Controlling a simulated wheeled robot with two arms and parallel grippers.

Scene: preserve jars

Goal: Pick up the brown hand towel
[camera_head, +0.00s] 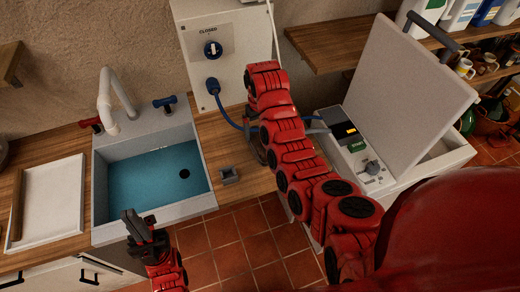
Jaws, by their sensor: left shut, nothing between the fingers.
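I cannot make out a brown hand towel in the head view. My left gripper (138,222) is dark and comes in from the lower left. It is shut and empty, in front of the sink's near edge. My right arm (295,155) is red and rises across the middle of the picture. Its gripper is mostly hidden behind the arm, and I cannot tell its state.
A grey sink (100,205) with blue water is set in the wooden counter (248,178). A white tray (58,200) lies left of it. A small grey block (229,175) stands right of it. An open-lidded white machine (400,85) is at right. Tiled floor (235,240) shows below.

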